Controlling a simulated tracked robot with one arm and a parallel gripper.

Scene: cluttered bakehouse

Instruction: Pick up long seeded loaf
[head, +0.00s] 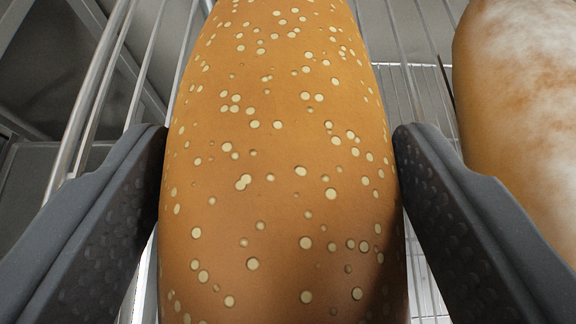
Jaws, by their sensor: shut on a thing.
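The long seeded loaf (285,150) is golden brown with pale round seeds. It fills the middle of the head view, running from the top edge to the bottom edge. My gripper (280,135) has one dark grey finger on each side of the loaf, both touching its sides, and is shut on it. The loaf's far end and its underside are out of view or hidden, so I cannot tell whether it rests on the wire rack below.
A flour-dusted loaf (520,110) lies close on the right, near my right finger. Metal wire rack bars (100,90) run along the left and show behind the seeded loaf. Grey framework stands at the far left.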

